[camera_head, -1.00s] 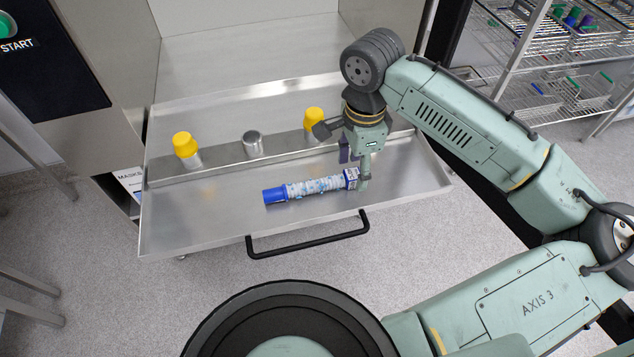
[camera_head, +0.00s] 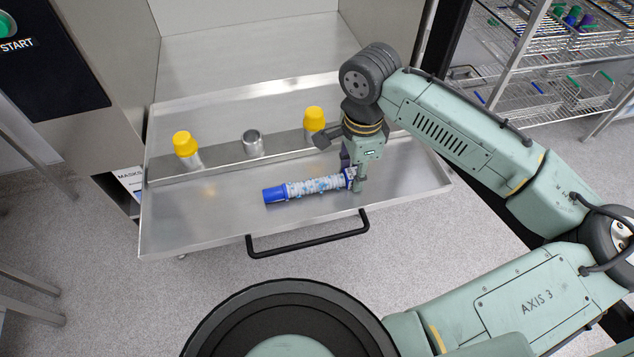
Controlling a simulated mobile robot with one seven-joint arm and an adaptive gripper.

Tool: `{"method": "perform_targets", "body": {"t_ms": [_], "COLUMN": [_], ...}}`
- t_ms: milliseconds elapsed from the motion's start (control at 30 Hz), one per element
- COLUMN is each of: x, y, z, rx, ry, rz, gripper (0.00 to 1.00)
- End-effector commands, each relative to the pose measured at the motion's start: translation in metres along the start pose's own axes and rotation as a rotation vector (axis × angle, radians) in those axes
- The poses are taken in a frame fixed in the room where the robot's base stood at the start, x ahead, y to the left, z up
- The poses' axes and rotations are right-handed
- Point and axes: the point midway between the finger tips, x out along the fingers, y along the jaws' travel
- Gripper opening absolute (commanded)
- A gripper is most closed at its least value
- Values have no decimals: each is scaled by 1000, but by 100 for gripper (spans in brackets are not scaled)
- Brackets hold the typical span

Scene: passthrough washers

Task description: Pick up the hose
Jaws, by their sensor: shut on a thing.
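The hose (camera_head: 315,186) is a short, ribbed, white and light-blue tube with a plain blue cuff at its left end and a darker blue end at the right. It lies across the bare front part of the metal tray (camera_head: 215,224). My gripper (camera_head: 353,180) points down at the hose's right end and is shut on it. The gripper's fingers partly hide that end. I cannot tell whether the hose is clear of the tray surface.
Behind the hose, a raised metal ledge holds two yellow-capped ports (camera_head: 184,144) (camera_head: 314,118) and an uncapped metal port (camera_head: 252,143) between them. A black handle (camera_head: 305,244) runs along the tray's front. A wire rack (camera_head: 540,95) stands at the right.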

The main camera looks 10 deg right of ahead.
Motion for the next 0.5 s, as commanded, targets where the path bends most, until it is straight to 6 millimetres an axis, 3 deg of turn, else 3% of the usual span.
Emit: {"method": "perform_targets", "body": {"t_ms": [200, 500], "x": [0, -1], "y": [0, 0], "z": [0, 0], "rx": [0, 0], "ry": [0, 0], "rz": [0, 0], "gripper": [0, 0]}}
